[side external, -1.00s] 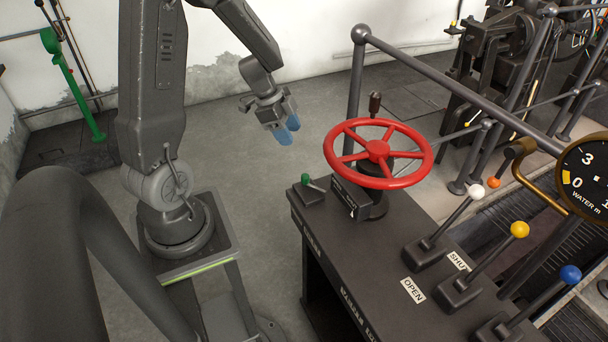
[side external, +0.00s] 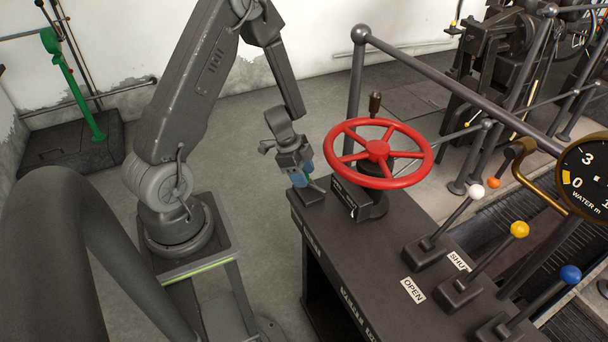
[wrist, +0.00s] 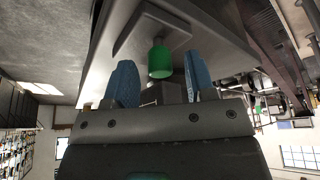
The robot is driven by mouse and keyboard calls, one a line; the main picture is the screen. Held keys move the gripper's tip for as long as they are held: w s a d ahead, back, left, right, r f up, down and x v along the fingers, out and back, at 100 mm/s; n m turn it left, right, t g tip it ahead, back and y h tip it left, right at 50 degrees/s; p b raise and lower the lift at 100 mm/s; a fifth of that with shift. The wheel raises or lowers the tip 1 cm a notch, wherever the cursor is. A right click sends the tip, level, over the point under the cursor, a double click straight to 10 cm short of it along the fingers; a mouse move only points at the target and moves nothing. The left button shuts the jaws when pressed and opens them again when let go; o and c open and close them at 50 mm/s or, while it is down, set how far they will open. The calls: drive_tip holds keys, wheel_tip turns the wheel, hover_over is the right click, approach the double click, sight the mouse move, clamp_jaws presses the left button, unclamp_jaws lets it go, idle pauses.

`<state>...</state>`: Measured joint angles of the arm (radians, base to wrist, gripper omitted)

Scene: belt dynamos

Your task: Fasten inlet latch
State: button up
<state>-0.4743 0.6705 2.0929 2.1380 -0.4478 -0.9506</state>
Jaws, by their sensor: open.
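The latch is a small lever with a green knob (wrist: 161,62) on a dark base plate (side external: 311,196) at the left corner of the console. In the side external view my gripper (side external: 301,180) is right at the latch and hides the knob. In the wrist view the green knob stands between the two blue fingertips of my gripper (wrist: 160,82), with a gap on each side. The jaws are open and not closed on the knob.
A red handwheel (side external: 378,153) stands just right of the latch on the console (side external: 375,260). Levers with white, yellow (side external: 519,230) and blue knobs stand farther right. A grey rail (side external: 450,75) runs behind.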

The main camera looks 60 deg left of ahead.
drive_tip(key=shift+w+d+f, duration=0.1)
drive_tip(key=shift+f, duration=0.2)
drive_tip(key=shift+c, duration=0.3)
clamp_jaws()
